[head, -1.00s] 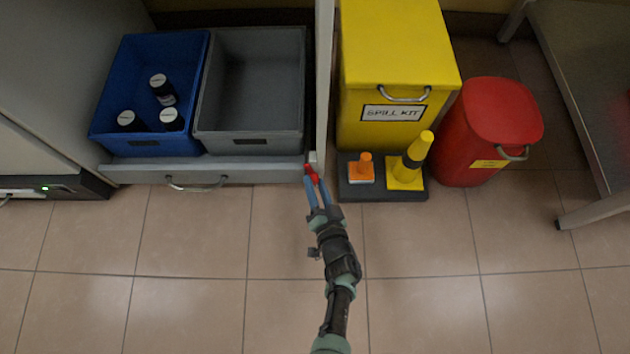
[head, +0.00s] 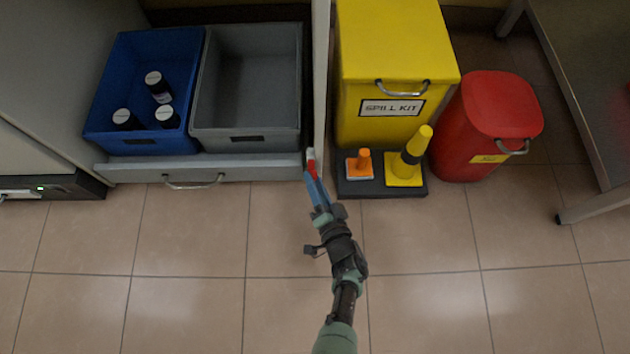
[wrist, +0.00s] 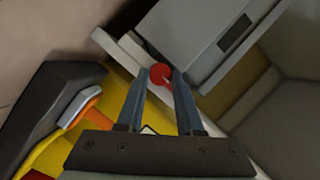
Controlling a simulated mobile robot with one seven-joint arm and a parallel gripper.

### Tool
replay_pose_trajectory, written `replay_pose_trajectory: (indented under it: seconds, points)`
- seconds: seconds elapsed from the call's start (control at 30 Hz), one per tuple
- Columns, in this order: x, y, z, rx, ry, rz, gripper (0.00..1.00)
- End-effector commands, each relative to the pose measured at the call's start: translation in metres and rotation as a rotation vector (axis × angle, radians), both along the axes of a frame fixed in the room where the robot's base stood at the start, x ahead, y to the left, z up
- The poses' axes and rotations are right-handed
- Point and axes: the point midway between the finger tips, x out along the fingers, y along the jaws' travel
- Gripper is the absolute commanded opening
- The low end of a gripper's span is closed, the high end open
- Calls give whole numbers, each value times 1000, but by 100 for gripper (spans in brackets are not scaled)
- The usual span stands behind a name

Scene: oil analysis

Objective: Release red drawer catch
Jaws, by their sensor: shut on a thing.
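The red catch (head: 311,166) sits at the right front corner of the grey drawer (head: 240,168). It also shows in the wrist view as a round red knob (wrist: 161,74) between the fingertips. My gripper (head: 312,172) reaches the catch from the front, with its blue fingers closed around it. In the wrist view my gripper (wrist: 160,80) has one finger on each side of the knob. The fingers partly hide the catch in the head view.
The drawer holds a blue bin (head: 97,125) with several dark bottles and an empty grey bin (head: 250,85). To the right stand a yellow spill kit box (head: 395,55), small cones on a black base (head: 382,190) and a red bin (head: 495,120). The tiled floor in front is clear.

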Motion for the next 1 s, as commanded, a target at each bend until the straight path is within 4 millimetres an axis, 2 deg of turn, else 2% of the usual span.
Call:
replay_pose_trajectory:
  seconds: [0.03, 0.07, 0.2, 0.23, 0.5, 0.63, 0.77, 1.0]
  points:
    - [-2, 2, -2, -1, 6, 6, 0]
    - [-2, 2, -2, -1, 6, 6, 37]
    - [-1, 2, -2, -2, 4, 4, 62]
    - [-1, 2, -2, -2, 4, 4, 65]
    - [-1, 1, 0, -1, 2, 1, 65]
    - [-9, -3, 3, -1, 4, -2, 65]
    - [-30, -9, 10, 0, 6, -3, 65]
    - [-80, -26, 20, 0, 5, -4, 65]
